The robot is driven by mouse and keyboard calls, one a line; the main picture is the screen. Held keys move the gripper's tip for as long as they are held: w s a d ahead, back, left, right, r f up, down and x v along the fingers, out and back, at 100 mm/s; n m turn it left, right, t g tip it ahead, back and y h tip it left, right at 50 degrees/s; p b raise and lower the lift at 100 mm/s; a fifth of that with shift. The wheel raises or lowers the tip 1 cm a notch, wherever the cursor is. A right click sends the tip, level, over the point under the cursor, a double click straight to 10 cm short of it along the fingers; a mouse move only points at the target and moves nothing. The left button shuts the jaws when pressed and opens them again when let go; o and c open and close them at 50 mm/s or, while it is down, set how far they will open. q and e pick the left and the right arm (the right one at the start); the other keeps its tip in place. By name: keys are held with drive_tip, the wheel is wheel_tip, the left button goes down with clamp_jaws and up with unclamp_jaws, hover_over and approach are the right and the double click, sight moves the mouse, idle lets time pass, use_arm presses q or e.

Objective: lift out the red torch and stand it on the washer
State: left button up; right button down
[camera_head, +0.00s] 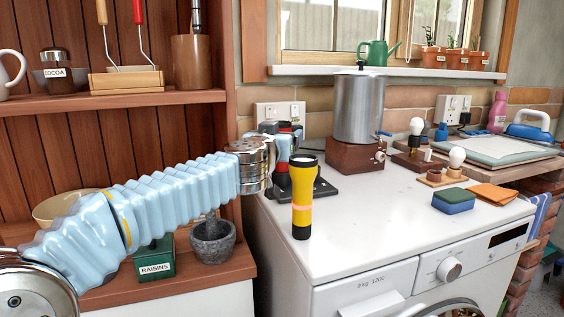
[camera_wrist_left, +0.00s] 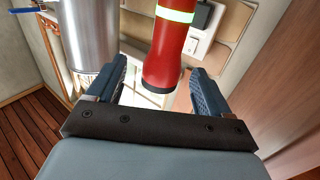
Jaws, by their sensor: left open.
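The red torch (camera_wrist_left: 168,52) has a pale glowing band and a dark end rim. In the left wrist view it lies between the two fingers of my left gripper (camera_wrist_left: 158,92), which are open with gaps on both sides. In the head view the red torch (camera_head: 284,126) is mostly hidden behind my left gripper (camera_head: 290,144) and a yellow torch (camera_head: 303,190). Its lower end is hidden near a black base (camera_head: 322,190) on the white washer (camera_head: 365,225). My right gripper is not in view.
The yellow torch stands upright just in front of my left gripper. A steel urn (camera_head: 359,108) on a wooden block (camera_head: 352,157) stands to the right. A blue-green sponge (camera_head: 453,201) and an orange cloth (camera_head: 493,194) lie farther right. The washer's front middle is clear.

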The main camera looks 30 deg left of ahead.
use_arm(q)
drive_tip(key=x, duration=0.5)
drive_tip(key=shift+w+a+r, duration=0.1)
drive_tip(key=shift+w+a, duration=0.1)
drive_tip(key=shift+c, duration=0.2)
clamp_jaws()
